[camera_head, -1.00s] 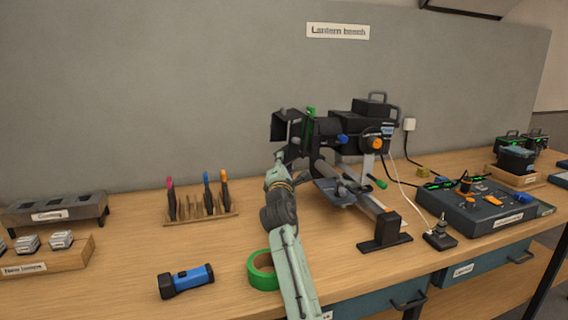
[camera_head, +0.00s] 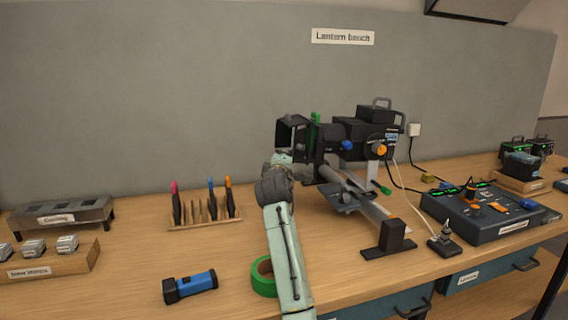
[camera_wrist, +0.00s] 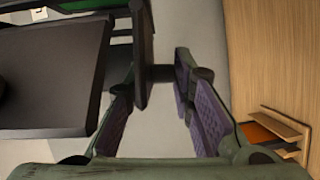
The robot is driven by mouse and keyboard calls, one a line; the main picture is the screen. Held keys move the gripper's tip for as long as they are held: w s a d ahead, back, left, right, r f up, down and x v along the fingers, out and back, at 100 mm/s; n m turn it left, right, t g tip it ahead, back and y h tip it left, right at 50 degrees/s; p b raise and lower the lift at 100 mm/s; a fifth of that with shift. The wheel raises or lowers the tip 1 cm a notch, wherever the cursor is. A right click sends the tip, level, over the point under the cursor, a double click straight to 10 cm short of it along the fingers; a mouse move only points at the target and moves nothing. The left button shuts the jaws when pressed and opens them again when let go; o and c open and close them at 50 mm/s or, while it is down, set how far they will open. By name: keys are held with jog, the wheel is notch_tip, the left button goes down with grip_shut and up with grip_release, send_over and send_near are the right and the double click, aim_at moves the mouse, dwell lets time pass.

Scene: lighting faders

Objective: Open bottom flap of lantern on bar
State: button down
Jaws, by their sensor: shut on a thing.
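The lantern (camera_head: 362,134) is a black fixture on the bar (camera_head: 372,200), with its front facing left. Dark flaps (camera_head: 291,134) stand at its front end. My gripper (camera_head: 284,158) is at the lower front of the lantern, mostly hidden by my own wrist. In the wrist view, my gripper (camera_wrist: 163,82) has a thin dark flap (camera_wrist: 145,48) between its purple-padded fingers and is shut on it. I cannot tell for certain that this is the bottom flap. A large dark panel (camera_wrist: 50,78) lies to its left.
Green tape (camera_head: 263,277) lies beside my forearm, and a blue flashlight (camera_head: 190,286) lies farther left. A wooden rack (camera_head: 204,217) holds several coloured-handled tools. A control desk (camera_head: 490,212) stands right.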

jog(key=shift+f, duration=0.3)
jog(key=c, duration=1.6)
grip_release()
jog(key=shift+o, duration=0.6)
jog(key=shift+r, duration=0.15)
jog(key=s, duration=1.2)
jog(key=shift+a+r, duration=0.4)
jog(key=shift+r, duration=0.05)
jog(key=shift+c, duration=0.4)
